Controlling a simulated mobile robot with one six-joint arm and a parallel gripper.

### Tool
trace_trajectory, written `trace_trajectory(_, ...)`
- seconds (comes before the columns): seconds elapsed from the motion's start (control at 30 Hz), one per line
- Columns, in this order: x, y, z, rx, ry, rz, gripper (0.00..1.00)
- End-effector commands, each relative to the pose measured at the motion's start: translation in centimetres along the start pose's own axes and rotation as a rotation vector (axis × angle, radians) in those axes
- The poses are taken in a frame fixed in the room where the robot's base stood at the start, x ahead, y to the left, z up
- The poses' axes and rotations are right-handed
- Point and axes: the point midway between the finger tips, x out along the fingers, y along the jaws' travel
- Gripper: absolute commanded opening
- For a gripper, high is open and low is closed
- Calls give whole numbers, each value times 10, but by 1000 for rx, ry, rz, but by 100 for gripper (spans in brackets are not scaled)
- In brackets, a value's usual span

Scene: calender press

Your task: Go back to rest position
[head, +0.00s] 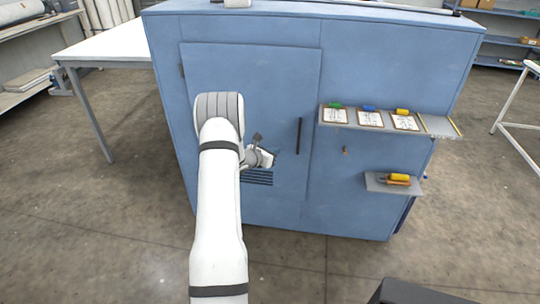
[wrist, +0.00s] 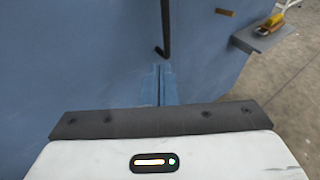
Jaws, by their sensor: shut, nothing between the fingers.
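My gripper (wrist: 162,72) shows in the wrist view as two bluish fingers meeting along a thin seam, beyond a dark bar and my white wrist. It is shut and empty. In the head view my white arm rises from the bottom and bends over, and my gripper (head: 275,153) is low in front of the blue cabinet's door (head: 255,75). It is hard to make out against the blue. A black door handle (head: 299,136) is to its right. In the wrist view the handle (wrist: 166,28) ends just above the fingertips. I cannot tell whether they touch the door.
A grey shelf (head: 436,126) on the cabinet's right holds three clipboards with green, blue and yellow clips. A lower shelf (head: 378,187) holds a yellow-handled tool (head: 398,178). A white table (head: 110,45) stands at left.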

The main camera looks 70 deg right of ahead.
Motion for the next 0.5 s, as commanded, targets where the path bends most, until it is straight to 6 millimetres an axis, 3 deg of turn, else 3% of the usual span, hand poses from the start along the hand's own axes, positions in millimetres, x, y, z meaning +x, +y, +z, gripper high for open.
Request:
trace_trajectory(0.2, -26, 1, -1, 0, 2, 0, 0)
trace_trajectory(0.5, -29, 0, -1, -1, 2, -2, 0)
